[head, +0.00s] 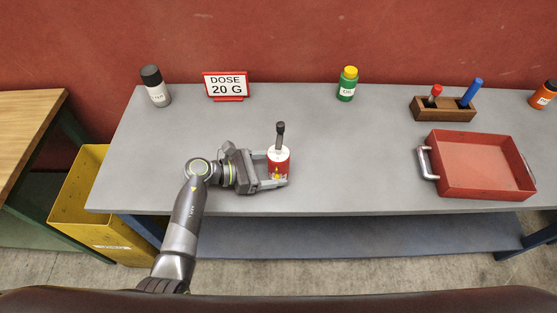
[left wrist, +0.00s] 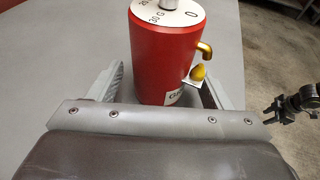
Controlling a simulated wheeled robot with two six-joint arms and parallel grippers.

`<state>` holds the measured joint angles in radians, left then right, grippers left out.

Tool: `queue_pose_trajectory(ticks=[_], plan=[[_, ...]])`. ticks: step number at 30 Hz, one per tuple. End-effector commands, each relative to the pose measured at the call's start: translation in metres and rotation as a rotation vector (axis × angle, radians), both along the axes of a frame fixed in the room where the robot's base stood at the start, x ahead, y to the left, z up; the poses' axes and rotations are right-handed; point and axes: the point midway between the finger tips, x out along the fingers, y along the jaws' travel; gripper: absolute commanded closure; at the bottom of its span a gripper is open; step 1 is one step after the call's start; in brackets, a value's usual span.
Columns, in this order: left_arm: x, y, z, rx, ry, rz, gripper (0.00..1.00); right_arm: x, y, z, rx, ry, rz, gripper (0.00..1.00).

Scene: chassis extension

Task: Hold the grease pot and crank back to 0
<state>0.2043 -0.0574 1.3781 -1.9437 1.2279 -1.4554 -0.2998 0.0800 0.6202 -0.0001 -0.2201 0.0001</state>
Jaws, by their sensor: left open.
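The grease pot (head: 278,165) is a red cylinder with a white dial top and a dark-knobbed crank (head: 280,134) standing up from it. It stands upright on the grey table. In the left wrist view the pot (left wrist: 160,60) shows dial marks 0, 30 G and part of a 20, a brass spout (left wrist: 205,49) and a yellow drop on its label. My left gripper (head: 275,170) is open, with one finger on each side of the pot. I cannot tell whether the fingers touch it. My right gripper shows at the right edge of the left wrist view (left wrist: 302,104), small and unclear.
A "DOSE 20 G" sign (head: 226,86) stands at the back, between a dark-capped bottle (head: 158,93) and a green oil bottle (head: 347,86). A wooden holder (head: 443,110) and a red tray (head: 480,165) are at the right. The table between pot and tray is clear.

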Motion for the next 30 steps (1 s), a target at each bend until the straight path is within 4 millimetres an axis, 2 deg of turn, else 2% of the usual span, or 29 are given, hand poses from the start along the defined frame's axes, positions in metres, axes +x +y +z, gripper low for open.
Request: queue_pose_trajectory(ticks=[5,14,22,30], plan=[[0.0024,-0.0085,-0.003,-0.001,0.001,0.0,0.27,-0.0002,0.0,-0.0055,0.0,0.0,0.0,0.6],[0.0028,-0.0093,-0.0025,0.0,0.001,0.0,0.27,-0.0004,0.0001,-0.0051,0.0,0.0,0.0,0.6],[0.0027,-0.0091,-0.0026,0.0,0.001,0.0,0.61,-0.0003,0.0002,-0.0052,0.0,0.0,0.0,0.6],[0.0026,-0.0088,-0.0027,0.0,0.001,0.0,0.61,-0.0004,0.0002,-0.0052,0.0,0.001,0.0,0.6]])
